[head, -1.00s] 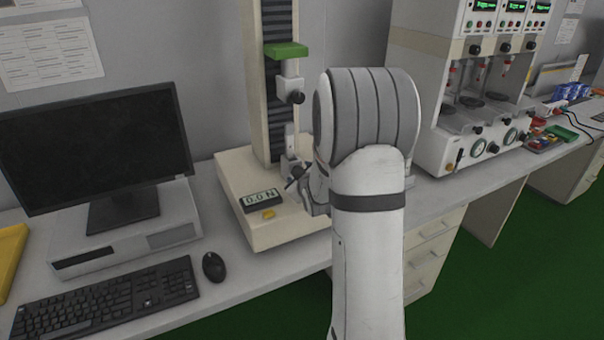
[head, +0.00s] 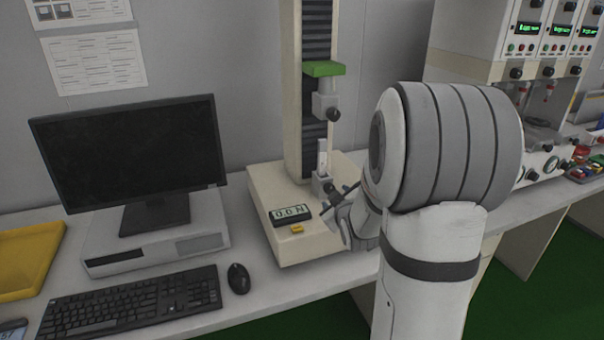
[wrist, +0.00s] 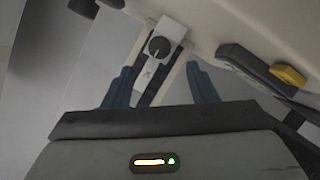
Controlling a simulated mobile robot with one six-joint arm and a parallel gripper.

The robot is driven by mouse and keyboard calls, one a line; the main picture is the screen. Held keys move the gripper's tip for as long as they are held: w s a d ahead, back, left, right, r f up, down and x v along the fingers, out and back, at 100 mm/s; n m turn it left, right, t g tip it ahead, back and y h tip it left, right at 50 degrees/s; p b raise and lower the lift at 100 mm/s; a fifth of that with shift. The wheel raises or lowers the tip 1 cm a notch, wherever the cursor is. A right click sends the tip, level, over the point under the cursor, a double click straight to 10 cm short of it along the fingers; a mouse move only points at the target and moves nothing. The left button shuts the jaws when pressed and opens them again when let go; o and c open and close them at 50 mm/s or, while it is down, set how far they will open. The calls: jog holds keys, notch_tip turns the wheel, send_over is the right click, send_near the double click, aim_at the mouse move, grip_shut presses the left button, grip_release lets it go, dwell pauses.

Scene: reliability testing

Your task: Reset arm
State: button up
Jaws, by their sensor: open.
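My gripper (head: 338,205) is in front of and to the right of the test stand's lower clamp (head: 322,187), partly hidden behind my arm in the head view. In the wrist view its two blue-grey fingers (wrist: 161,86) are apart, with nothing seen held between them. The clamp's black knob (wrist: 158,47) shows beyond the fingertips. A pale upright strip (head: 322,158) stands at the lower clamp. The test stand (head: 262,212) has an upper clamp (head: 326,104) under a green block (head: 323,69). Its display (head: 290,215) reads 0.0 N, above a yellow button (head: 297,229).
A monitor (head: 130,150), keyboard (head: 135,305) and mouse (head: 238,278) are left of the stand. A yellow tray (head: 30,262) lies at far left. A multi-station machine (head: 470,65) and coloured parts (head: 585,165) are at right. Green floor lies before the bench.

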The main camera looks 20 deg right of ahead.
jog(key=shift+s+a+r, duration=0.1)
jog(key=shift+a+r, duration=0.1)
jog(key=s+a+r+m+g+y+p, duration=0.1)
jog(key=s+a+g, duration=0.3)
jog(key=s, duration=0.5)
jog(key=s+a+r+m+g+y+p, duration=0.1)
jog(key=s+a+r+m+g+p, duration=0.1)
jog(key=s+a, duration=0.4)
jog(key=s+a+r+m+g+p, duration=0.2)
jog(key=s+a+r+g, duration=0.2)
jog(key=s, duration=0.8)
jog(key=shift+a+g+y+p, duration=0.35)
jog(key=shift+a+g+y, duration=0.05)
jog(key=shift+a+g, duration=0.4)
